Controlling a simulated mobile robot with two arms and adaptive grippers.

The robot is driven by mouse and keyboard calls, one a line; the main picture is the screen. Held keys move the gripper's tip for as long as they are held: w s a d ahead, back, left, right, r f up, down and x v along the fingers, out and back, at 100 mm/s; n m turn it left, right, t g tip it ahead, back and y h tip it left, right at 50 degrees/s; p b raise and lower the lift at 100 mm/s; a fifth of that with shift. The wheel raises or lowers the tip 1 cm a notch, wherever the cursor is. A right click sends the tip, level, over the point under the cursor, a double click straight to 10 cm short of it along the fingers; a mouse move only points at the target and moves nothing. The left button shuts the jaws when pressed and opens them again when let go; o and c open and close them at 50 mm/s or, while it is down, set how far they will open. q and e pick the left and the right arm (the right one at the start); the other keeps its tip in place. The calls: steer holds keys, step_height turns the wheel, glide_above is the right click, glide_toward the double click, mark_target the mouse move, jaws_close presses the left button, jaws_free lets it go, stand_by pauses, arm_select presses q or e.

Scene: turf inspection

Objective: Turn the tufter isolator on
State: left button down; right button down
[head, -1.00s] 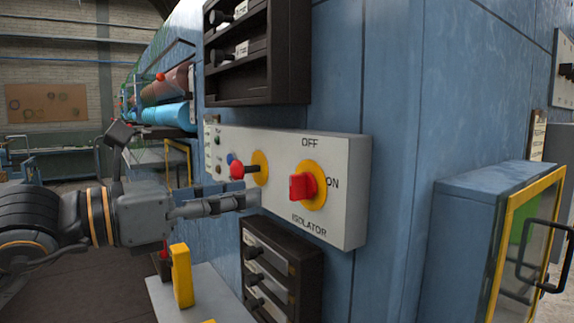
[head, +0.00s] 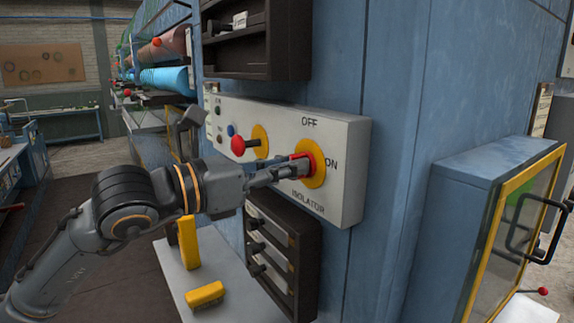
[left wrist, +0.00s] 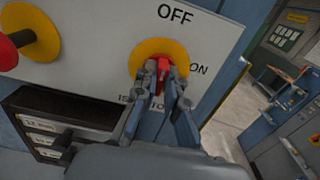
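The isolator is a red handle (head: 303,163) on a round yellow plate (head: 316,176), on a light grey panel marked OFF above, ON at right and ISOLATOR below. My left gripper (head: 290,170) is at the handle. In the left wrist view, its two fingers (left wrist: 163,80) stand on either side of the red handle (left wrist: 163,68), very close to it. The handle's grip stands roughly upright there, in line with OFF. I cannot tell whether the fingers press on it. My right gripper is not in view.
A red knob (head: 239,146) on a second yellow plate sits left of the isolator. Dark racks (head: 285,250) are below and above the panel. A yellow-framed cabinet (head: 480,200) juts out at right. Yellow blocks (head: 205,295) are on a pale surface below.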

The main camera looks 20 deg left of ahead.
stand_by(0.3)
arm_select(q)
steer(key=shift+s+d+f+m+b, duration=0.1)
steer(key=shift+f+m+b, duration=0.05)
steer(key=shift+m+b, duration=3.65)
steer(key=shift+s+d+f+m+b, duration=0.1)
steer(key=shift+m+b, duration=2.2)
steer(key=shift+m, duration=2.9)
steer(key=c, duration=1.4)
jaws_free()
steer(key=shift+a, duration=0.1)
